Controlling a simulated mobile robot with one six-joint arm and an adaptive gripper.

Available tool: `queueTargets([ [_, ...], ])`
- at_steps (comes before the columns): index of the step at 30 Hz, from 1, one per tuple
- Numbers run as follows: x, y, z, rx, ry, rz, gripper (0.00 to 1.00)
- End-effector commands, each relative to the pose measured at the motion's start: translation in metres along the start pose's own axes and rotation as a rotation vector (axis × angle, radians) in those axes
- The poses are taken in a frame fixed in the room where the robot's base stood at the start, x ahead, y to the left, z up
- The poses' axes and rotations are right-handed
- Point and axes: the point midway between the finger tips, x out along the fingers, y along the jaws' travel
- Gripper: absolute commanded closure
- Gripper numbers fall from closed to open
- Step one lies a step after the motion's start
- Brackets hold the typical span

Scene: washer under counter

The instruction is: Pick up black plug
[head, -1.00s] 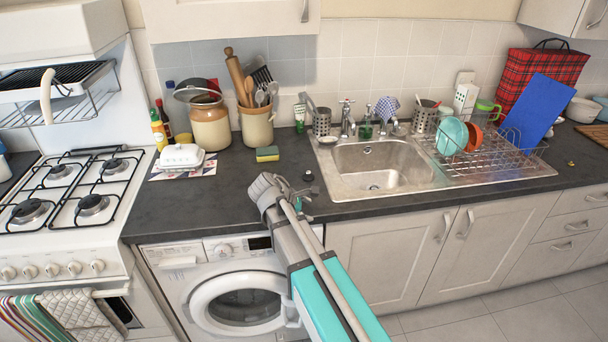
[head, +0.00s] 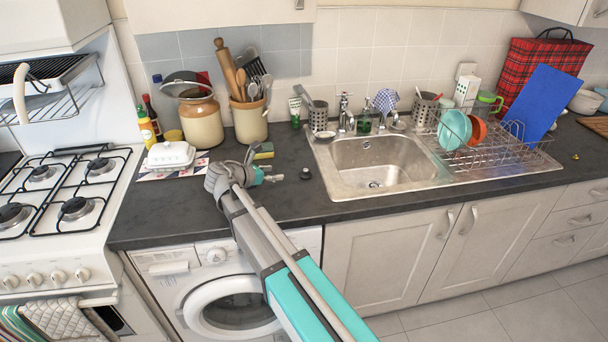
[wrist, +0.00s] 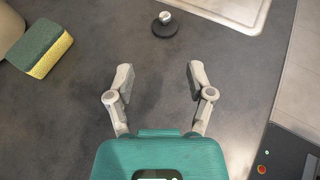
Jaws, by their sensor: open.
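The black plug (head: 306,174) lies on the dark counter, left of the sink. It is a small round black disc with a shiny metal knob on top, and it also shows in the wrist view (wrist: 164,25) near the top middle. My gripper (head: 268,172) is over the counter to the left of the plug. In the wrist view my gripper (wrist: 157,80) has its two fingers spread wide with nothing between them. The plug is beyond the fingertips and roughly in line with the gap between them.
A green and yellow sponge (wrist: 40,48) lies at the left in the wrist view. The steel sink (head: 375,165) is to the right of the plug. A utensil crock (head: 250,120) and white butter dish (head: 171,155) stand farther left. Bare counter surrounds the plug.

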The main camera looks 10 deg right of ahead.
Motion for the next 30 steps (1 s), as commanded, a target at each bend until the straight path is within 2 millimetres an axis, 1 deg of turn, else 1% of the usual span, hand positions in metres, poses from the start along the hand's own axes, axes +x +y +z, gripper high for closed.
queueTargets([
  [4,0.007,0.0,-0.001,0.001,0.001,-0.001,0.31],
  [8,0.021,0.0,-0.003,0.001,0.001,-0.001,0.31],
  [15,0.057,0.0,-0.003,0.002,0.001,0.0,0.31],
  [21,0.079,0.0,-0.002,0.0,0.001,0.001,0.31],
  [24,0.084,0.0,-0.001,0.0,0.001,0.001,0.31],
  [30,0.084,0.0,-0.001,0.0,0.001,0.002,0.31],
])
